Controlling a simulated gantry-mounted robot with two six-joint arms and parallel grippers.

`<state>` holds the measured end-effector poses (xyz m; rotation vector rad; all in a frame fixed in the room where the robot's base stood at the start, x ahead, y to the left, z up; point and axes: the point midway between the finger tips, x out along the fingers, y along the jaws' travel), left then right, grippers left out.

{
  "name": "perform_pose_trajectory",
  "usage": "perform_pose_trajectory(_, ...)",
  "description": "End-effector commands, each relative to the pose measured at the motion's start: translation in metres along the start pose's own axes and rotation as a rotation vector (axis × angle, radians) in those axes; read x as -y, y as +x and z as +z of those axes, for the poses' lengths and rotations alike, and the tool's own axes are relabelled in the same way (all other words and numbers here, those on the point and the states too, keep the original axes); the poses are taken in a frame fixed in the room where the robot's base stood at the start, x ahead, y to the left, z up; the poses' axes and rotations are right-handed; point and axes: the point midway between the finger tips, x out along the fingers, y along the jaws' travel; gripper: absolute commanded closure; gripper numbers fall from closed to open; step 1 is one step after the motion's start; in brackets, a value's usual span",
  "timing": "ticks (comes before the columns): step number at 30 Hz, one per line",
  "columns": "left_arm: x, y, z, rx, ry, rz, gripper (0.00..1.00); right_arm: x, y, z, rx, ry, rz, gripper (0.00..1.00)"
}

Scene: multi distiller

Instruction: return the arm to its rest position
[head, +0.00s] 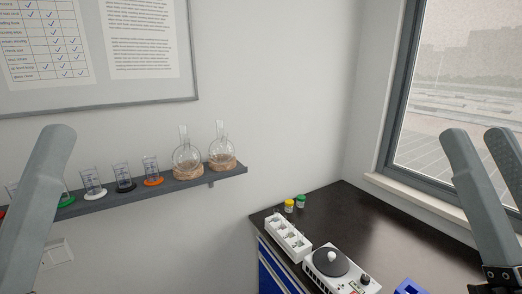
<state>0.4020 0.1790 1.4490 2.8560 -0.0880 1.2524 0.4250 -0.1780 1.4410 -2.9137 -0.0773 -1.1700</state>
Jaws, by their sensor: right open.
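My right gripper (478,136) is at the right edge of the head view, in front of the window. Its two grey fingers point up and stand apart, with nothing between them. One grey finger of my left gripper (57,132) rises at the left edge, in front of the wall shelf. Its other finger is out of view, so I cannot tell whether it is open.
The wall shelf (217,178) carries several beakers on coloured bases and two round flasks (188,160). A dark bench (394,231) below holds a white rack (288,237), a stirrer-like device (335,272), yellow- and green-capped jars (289,206) and a blue item (410,287).

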Motion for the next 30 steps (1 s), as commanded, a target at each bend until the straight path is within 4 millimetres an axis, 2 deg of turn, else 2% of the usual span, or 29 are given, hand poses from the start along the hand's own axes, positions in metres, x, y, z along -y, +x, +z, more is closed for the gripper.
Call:
perform_pose_trajectory(1,0.000,-0.001,0.001,0.000,0.000,0.000,0.00,0.000,-0.015,-0.031,-0.084,0.011,0.000,0.58)
perform_pose_trajectory(3,0.000,0.038,-0.034,0.003,0.000,0.000,0.00,-0.001,0.024,-0.063,-0.071,0.023,0.000,0.58)
perform_pose_trajectory(8,0.000,0.088,-0.081,-0.001,0.000,0.000,0.00,-0.003,0.071,-0.110,-0.067,0.022,0.000,0.58)
perform_pose_trajectory(21,0.001,0.244,-0.225,0.000,0.000,0.000,0.00,-0.006,0.218,-0.263,-0.064,0.021,0.001,0.58)
perform_pose_trajectory(25,0.001,0.272,-0.251,0.000,0.000,0.000,0.00,-0.007,0.244,-0.290,-0.063,0.021,0.001,0.58)
perform_pose_trajectory(30,0.001,0.282,-0.260,0.000,0.000,0.000,0.00,-0.007,0.254,-0.299,-0.063,0.021,0.001,0.58)
